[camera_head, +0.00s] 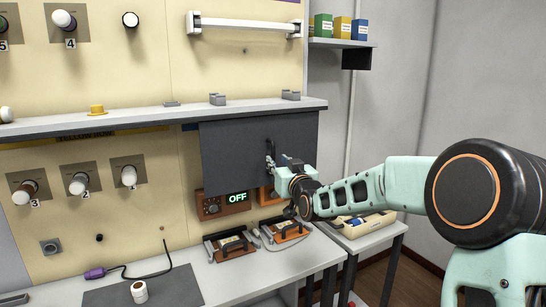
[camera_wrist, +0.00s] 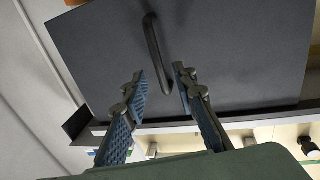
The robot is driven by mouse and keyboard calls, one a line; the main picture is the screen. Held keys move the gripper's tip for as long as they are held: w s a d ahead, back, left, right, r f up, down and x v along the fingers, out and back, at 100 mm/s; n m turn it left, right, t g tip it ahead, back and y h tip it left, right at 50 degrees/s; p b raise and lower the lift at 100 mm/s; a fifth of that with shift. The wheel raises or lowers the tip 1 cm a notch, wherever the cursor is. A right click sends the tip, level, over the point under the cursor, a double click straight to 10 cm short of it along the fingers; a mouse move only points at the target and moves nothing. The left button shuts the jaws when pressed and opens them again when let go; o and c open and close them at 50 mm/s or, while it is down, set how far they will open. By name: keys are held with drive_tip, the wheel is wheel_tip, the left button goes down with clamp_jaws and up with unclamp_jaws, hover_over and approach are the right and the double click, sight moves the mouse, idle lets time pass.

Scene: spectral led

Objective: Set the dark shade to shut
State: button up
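The dark shade (camera_head: 228,155) is a dark grey panel below the long shelf at the right of the wall panel. Its lower edge hangs above a box reading "OFF" (camera_head: 237,198), which shows in the head view. In the wrist view the shade (camera_wrist: 235,60) fills much of the picture and bears a black bar handle (camera_wrist: 156,45). My gripper (camera_head: 271,162) is in front of the shade near the handle. In the wrist view my gripper (camera_wrist: 159,72) is open, with the handle's end between the lines of its fingers. I cannot tell whether either finger touches the handle.
The long shelf (camera_head: 150,118) runs above the shade. Below, a grey bench (camera_head: 225,275) holds two devices (camera_head: 232,244) with dark handles, a white roll (camera_head: 139,291) and a purple-handled tool (camera_head: 95,273). A side table (camera_head: 365,228) stands at the right.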

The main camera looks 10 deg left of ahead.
sight(274, 157)
drive_tip(key=shift+p+x, duration=0.35)
drive_tip(key=shift+x, duration=2.4)
drive_tip(key=shift+c, duration=0.3)
clamp_jaws()
